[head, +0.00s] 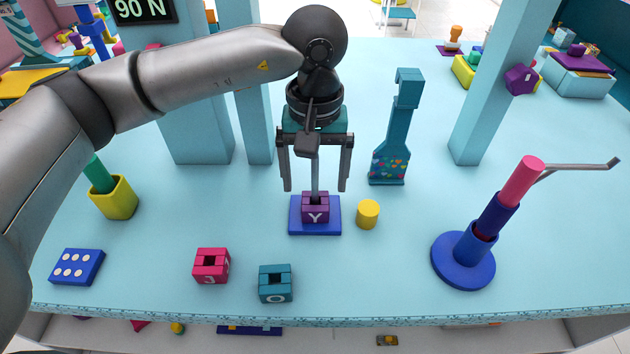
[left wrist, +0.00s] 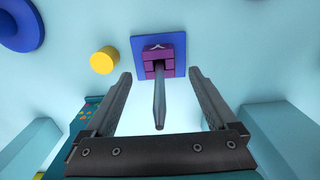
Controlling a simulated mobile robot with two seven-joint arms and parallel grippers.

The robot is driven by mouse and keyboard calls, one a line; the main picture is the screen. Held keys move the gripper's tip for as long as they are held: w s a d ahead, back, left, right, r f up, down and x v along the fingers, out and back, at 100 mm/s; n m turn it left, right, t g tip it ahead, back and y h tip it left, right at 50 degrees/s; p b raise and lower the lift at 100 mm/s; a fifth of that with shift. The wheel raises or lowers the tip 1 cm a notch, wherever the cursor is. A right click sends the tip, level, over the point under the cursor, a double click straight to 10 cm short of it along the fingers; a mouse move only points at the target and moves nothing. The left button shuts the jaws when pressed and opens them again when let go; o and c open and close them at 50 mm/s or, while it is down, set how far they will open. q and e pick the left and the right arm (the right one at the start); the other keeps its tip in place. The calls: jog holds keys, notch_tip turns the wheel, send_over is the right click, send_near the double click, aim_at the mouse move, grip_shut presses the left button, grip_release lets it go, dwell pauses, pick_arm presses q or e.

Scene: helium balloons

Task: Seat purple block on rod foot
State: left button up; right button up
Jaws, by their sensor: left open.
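The purple block (head: 315,208), marked with a Y, sits low on the blue foot plate (head: 296,229), around the base of the grey rod (head: 315,174). In the left wrist view the purple block (left wrist: 152,57) shows on the blue plate (left wrist: 136,44), with the rod (left wrist: 159,100) standing out of it. I cannot see whether any gap lies under the block. My left gripper (head: 314,188) is open above the block, its fingers on either side of the rod, touching neither. It also shows in the left wrist view (left wrist: 160,85). My right gripper does not show.
A yellow cylinder (head: 368,214) stands just right of the plate. A pink block (head: 211,265) and a teal block (head: 275,283) lie at the front left. A blue round stand (head: 462,262) with a tilted column is at right. Pillars stand behind.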

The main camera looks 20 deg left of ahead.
pick_arm(q)
notch_tip(320, 180, up, 12)
jog(key=shift+r+p, duration=0.25)
jog(key=shift+p, duration=0.5)
jog(key=shift+r, duration=0.4)
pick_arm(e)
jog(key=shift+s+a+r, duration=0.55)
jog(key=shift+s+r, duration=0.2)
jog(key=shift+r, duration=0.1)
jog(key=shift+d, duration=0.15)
